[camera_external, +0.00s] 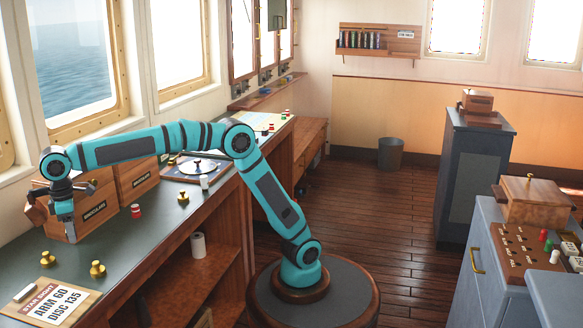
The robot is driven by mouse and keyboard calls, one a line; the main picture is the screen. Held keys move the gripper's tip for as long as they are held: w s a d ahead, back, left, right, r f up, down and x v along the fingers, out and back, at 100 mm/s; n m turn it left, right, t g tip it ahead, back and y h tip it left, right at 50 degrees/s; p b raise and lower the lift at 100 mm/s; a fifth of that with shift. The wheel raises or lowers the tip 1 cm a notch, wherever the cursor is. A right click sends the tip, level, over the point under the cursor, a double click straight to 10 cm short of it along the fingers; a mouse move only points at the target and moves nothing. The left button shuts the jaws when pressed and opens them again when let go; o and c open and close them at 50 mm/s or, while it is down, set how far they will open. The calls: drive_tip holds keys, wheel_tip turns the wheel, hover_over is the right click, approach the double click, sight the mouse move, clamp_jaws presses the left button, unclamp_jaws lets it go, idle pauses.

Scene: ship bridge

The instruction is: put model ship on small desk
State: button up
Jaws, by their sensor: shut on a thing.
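My gripper (62,207) points down over the left end of the long green-topped counter (150,232). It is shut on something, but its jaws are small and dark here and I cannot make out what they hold. A brown wooden piece (36,211) shows just left of the jaws, and a labelled wooden box (97,207) is just right of them. I cannot clearly pick out a model ship. A low wooden desk (303,135) stands at the back, beyond the counter's far end; I cannot tell if it is the small desk.
Brass knobs (97,270), a red-and-white piece (136,211) and a sign card (50,302) are on the counter. A blue cabinet (468,190) bears a wooden object (478,107). A bin (391,153) stands by the back wall. The middle floor is clear.

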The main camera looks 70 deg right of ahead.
sight(78, 255)
drive_tip(key=shift+f, duration=2.9)
drive_tip(key=o, duration=0.9)
drive_tip(key=shift+f, duration=0.1)
drive_tip(key=shift+o, duration=0.2)
wheel_tip(78, 255, up, 11)
drive_tip(key=shift+r, duration=0.1)
drive_tip(key=shift+o, duration=0.5)
drive_tip(key=shift+r, duration=0.5)
